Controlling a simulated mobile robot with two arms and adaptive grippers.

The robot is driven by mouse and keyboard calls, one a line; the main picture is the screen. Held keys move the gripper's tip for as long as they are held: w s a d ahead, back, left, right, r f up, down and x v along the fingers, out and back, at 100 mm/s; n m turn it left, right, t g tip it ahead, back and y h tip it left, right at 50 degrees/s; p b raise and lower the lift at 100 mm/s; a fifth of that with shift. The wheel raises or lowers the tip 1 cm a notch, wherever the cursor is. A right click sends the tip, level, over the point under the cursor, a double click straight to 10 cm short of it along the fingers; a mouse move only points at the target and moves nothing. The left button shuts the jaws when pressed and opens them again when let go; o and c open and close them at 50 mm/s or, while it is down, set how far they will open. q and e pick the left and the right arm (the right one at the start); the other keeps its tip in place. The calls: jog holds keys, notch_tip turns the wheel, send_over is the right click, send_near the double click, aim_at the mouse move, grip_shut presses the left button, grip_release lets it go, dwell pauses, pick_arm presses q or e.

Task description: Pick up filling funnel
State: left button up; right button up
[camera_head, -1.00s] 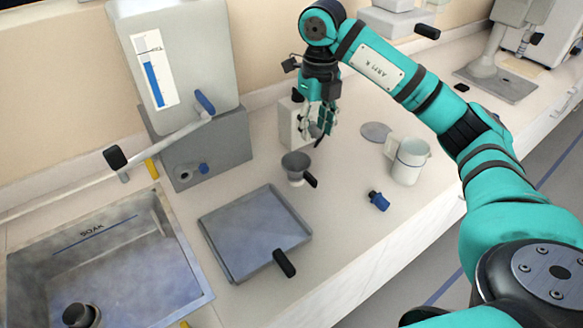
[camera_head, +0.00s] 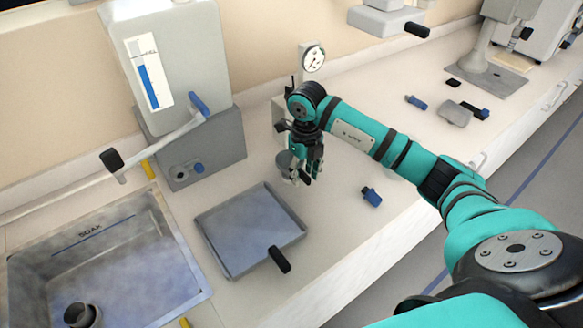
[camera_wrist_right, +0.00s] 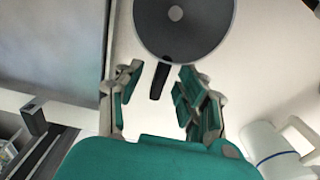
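The grey filling funnel (camera_head: 284,160) stands on the counter just behind the tray, partly hidden by my right gripper (camera_head: 306,178) in the head view. In the right wrist view the funnel (camera_wrist_right: 184,22) is seen from above, round, with its black handle (camera_wrist_right: 159,80) pointing between the fingers. My right gripper (camera_wrist_right: 155,98) is open, with its fingers apart on either side of the handle. I see no contact with the handle. My left gripper is not in view.
A grey tray (camera_head: 210,226) with a black handle lies left of the funnel. The SOAK basin (camera_head: 165,298) is farther left. A blue-capped item (camera_head: 371,196) lies to the right. A white jug (camera_wrist_right: 268,142) stands right in the wrist view. A dispenser (camera_head: 215,150) stands behind.

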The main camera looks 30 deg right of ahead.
jog(key=shift+f, duration=0.45)
grip_shut()
